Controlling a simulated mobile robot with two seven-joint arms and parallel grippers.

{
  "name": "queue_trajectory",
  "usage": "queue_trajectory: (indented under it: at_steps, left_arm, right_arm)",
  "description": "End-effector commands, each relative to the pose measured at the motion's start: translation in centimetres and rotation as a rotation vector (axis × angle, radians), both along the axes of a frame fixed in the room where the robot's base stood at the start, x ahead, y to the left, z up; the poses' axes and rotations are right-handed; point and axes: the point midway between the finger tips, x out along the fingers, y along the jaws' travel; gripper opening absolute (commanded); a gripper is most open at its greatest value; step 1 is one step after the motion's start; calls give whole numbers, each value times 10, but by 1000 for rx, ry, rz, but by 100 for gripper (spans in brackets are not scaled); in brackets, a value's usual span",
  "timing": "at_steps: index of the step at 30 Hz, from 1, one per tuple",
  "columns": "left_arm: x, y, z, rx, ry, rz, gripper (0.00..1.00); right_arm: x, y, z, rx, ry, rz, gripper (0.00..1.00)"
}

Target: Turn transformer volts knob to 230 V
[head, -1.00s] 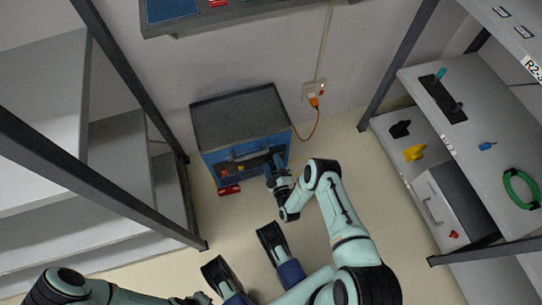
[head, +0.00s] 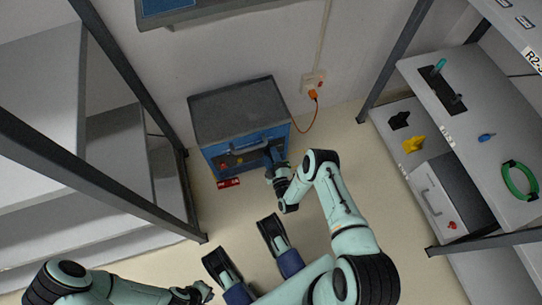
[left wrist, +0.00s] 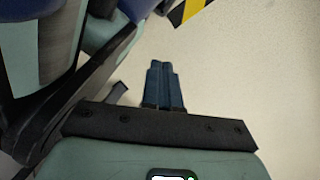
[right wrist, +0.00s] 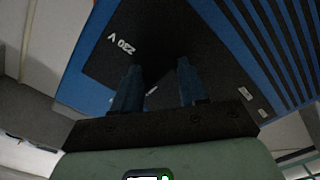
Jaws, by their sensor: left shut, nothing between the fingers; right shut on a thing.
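The transformer (head: 238,110) is a blue box with a dark grey top, standing on the floor against the back wall. My right gripper (head: 271,155) is at the right part of its front face. In the right wrist view, a dark panel with an upside-down "230 V" label (right wrist: 121,46) lies just beyond the fingertips. My right gripper (right wrist: 157,78) is shut on the dark volts knob between its fingers.
An orange cable runs from the wall socket (head: 314,82) towards the transformer. A red item (head: 228,183) lies on the floor before it. Grey shelves (head: 110,150) stand left; a right rack holds a green ring (head: 519,181) and a grey box.

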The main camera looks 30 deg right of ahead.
Motion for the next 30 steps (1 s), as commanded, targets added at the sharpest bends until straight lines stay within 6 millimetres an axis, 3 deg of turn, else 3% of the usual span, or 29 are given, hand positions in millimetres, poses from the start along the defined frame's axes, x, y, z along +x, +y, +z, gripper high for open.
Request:
queue_trajectory:
  at_steps: [8, 30]
  left_arm:
    - [14, -1, 7, 4, -46, -5, 0]
    - [41, -5, 23, 9, -137, -14, 0]
  right_arm:
    - [1, 0, 0, 164, -39, 0, 12]
    - [2, 3, -1, 843, -204, -1, 12]
